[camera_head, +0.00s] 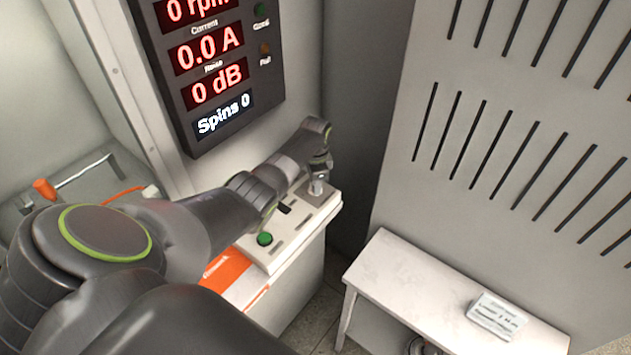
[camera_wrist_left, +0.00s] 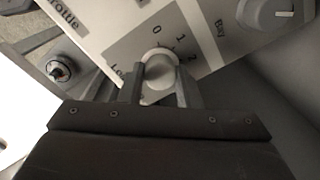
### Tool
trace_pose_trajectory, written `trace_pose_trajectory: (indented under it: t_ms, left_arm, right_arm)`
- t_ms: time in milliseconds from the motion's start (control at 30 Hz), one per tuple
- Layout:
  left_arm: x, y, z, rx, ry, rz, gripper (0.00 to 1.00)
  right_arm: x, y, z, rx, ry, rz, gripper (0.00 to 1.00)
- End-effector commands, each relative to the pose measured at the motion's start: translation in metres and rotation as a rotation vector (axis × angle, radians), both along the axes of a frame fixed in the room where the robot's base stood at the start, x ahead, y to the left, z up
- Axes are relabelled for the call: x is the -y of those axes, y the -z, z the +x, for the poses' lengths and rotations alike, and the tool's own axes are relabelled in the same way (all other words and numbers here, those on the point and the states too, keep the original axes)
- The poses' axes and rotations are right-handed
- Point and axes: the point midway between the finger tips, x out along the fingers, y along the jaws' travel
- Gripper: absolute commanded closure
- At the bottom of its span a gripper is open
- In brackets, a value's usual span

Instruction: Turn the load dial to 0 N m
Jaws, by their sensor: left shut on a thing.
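The load dial (camera_wrist_left: 160,72) is a round light-grey knob in the left wrist view, on a white panel with the numbers 0, 1 and 2 around it. My left gripper (camera_wrist_left: 160,88) is shut on this dial, with one finger on each side of it. Its pointer mark cannot be made out. In the head view my left gripper (camera_head: 318,182) is at the far right end of the control panel (camera_head: 290,235), and my arm hides much of the panel. My right gripper is not in view.
A green button (camera_head: 264,239) is on the panel. A display (camera_head: 205,70) reads 0 rpm, 0.0 A, 0 dB, Spins 0. A white bench (camera_head: 420,290) holds a small card (camera_head: 496,316).

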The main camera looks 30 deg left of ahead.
Motion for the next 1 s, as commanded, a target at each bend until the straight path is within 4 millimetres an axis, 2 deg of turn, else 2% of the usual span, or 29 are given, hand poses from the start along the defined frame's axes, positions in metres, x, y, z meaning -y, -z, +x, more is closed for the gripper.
trace_pose_trajectory:
  t_ms: [233, 267, 400, 767, 1000]
  left_arm:
    - [-0.001, -0.001, 0.001, 0.002, -0.002, 0.001, 0.92]
    - [-0.001, -0.001, 0.001, 0.002, -0.002, 0.001, 0.66]
    - [0.000, -0.001, 0.001, 0.002, -0.001, 0.001, 0.48]
    - [0.000, -0.004, 0.000, 0.001, 0.000, 0.000, 0.48]
    - [0.000, -0.033, 0.000, 0.004, 0.000, 0.001, 0.48]
  right_arm:
    - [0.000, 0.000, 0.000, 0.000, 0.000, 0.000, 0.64]
    - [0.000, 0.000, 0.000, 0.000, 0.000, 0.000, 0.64]
    - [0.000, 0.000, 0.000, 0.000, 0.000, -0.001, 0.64]
    - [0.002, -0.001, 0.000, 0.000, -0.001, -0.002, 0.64]
    - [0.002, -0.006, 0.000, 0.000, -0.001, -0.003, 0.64]
